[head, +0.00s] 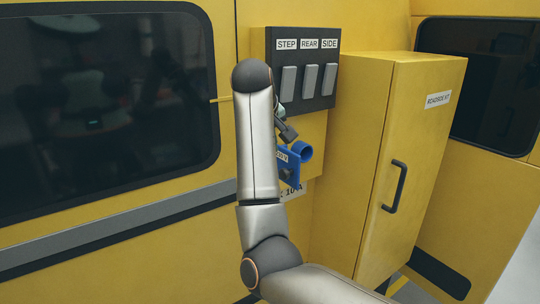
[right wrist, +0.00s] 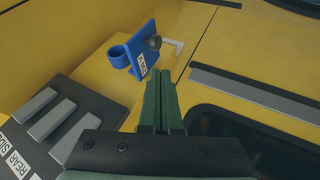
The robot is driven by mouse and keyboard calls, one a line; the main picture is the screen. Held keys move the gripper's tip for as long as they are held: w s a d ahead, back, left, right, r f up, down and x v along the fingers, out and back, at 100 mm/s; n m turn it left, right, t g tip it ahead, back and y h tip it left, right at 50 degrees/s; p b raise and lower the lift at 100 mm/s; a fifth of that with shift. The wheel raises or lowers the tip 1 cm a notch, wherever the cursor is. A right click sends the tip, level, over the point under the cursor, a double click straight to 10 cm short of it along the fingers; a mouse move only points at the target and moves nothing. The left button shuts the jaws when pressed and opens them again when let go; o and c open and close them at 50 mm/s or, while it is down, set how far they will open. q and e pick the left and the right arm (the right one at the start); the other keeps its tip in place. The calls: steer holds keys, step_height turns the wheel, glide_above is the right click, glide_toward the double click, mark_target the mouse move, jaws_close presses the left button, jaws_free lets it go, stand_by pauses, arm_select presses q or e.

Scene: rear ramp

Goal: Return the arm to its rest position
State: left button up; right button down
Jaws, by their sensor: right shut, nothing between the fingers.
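My right arm rises in the middle of the head view, its forearm upright in front of the yellow vehicle wall. Its gripper (head: 286,131) is mostly hidden behind the forearm there, beside the switch panel (head: 264,52). In the right wrist view the two green fingers of my right gripper (right wrist: 162,80) lie together, shut and empty. They point toward the wall near a blue holder (right wrist: 123,54), apparently without touching it. The blue holder (head: 305,152) also shows in the head view, partly covered by my arm. My left gripper is in neither view.
The panel carries three grey rocker switches under STEP, REAR and SIDE labels. A yellow cabinet (head: 405,110) with a black handle (head: 394,186) juts out to the right of my arm. A dark window (head: 100,110) fills the left. Open space lies before the left wall.

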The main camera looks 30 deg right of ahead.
step_height(320, 180, down, 18)
steer(key=w+n+t+h, duration=0.1)
steer(key=w+n+t, duration=0.1)
steer(key=s+a+f+n+t+y, duration=0.1)
steer(key=s+a+f, duration=0.1)
steer(key=f, duration=0.6)
steer(key=s+a+f+t+y, duration=0.1)
steer(key=s+a+f, duration=0.15)
steer(key=f, duration=0.45)
steer(key=s+a+f+n+y, duration=0.1)
steer(key=s+a+f+y, duration=0.1)
steer(key=s+a+f, duration=0.3)
steer(key=s+a+f+y, duration=0.1)
steer(key=s+a+f, duration=0.1)
steer(key=s+f, duration=0.5)
steer(key=s+a+f+y, duration=0.1)
steer(key=s+a+y, duration=0.1)
steer(key=s+a, duration=0.2)
steer(key=s+a+f+m+y, duration=0.1)
steer(key=s+a+f, duration=0.1)
steer(key=s, duration=0.9)
steer(key=shift+a+f+y, duration=0.15)
steer(key=shift+a+y, duration=0.25)
steer(key=shift+a, duration=0.45)
